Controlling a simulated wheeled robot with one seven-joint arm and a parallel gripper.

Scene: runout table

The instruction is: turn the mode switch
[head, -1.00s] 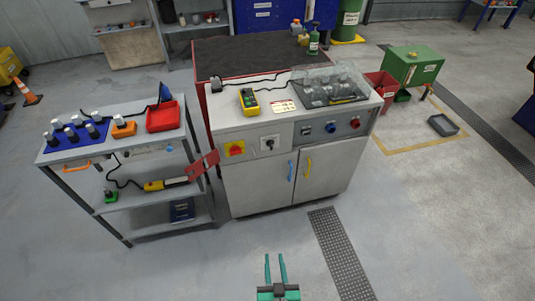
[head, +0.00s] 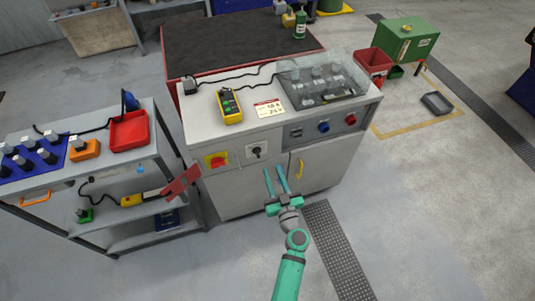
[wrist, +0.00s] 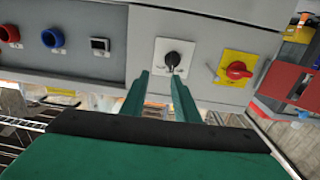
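The mode switch (head: 257,151) is a black rotary knob on a white square plate on the cabinet's front panel. The fingers look apart from the knob; the exact distance is hard to tell.
A red rotary handle on a yellow plate (head: 216,161) is left of the switch in the head view. A grey trolley (head: 103,178) stands left.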

